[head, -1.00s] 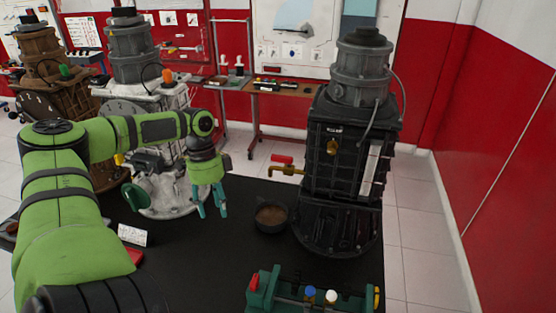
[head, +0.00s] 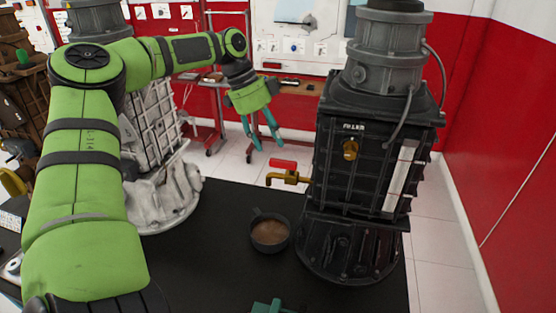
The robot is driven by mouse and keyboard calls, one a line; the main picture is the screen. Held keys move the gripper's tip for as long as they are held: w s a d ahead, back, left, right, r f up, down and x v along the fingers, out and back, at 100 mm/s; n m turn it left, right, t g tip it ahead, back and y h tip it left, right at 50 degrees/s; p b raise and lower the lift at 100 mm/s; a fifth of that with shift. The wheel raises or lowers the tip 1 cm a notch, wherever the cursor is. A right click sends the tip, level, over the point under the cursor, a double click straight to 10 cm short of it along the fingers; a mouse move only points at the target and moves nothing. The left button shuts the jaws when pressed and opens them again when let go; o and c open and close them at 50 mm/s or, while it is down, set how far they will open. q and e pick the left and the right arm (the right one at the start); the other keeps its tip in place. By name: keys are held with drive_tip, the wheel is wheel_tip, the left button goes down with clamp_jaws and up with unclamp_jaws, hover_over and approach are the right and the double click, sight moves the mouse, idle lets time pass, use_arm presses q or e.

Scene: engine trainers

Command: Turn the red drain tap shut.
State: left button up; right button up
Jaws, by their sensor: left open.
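The red drain tap (head: 283,165) has a red handle on top of a brass spigot (head: 288,178). The spigot sticks out to the left from the lower side of the black engine trainer (head: 357,170). My left gripper (head: 264,146) hangs open and empty, its teal fingers pointing down. In the picture it is just above and left of the red handle, apart from it. I cannot tell the exact depth between them.
A dark pan (head: 270,232) with brown contents stands on the black table (head: 212,262) below the tap. A white engine trainer (head: 165,190) stands at the left, partly behind my left arm.

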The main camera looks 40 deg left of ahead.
sight(280, 161)
use_arm(q)
drive_tip(key=p+x, duration=0.1)
drive_tip(key=x, duration=0.1)
drive_tip(key=shift+d+f, duration=0.1)
drive_tip(key=shift+f, duration=0.25)
drive_tip(key=shift+p+x, duration=0.3)
drive_tip(key=shift+x, duration=0.85)
drive_tip(key=shift+f, duration=0.4)
drive_tip(key=shift+w+d+f, duration=0.1)
drive_tip(key=shift+d+f, duration=0.05)
drive_tip(key=shift+f, duration=0.05)
clamp_jaws()
use_arm(e)
drive_tip(key=shift+s+d+r, duration=0.1)
drive_tip(key=shift+s+r, duration=0.05)
drive_tip(key=shift+r, duration=0.8)
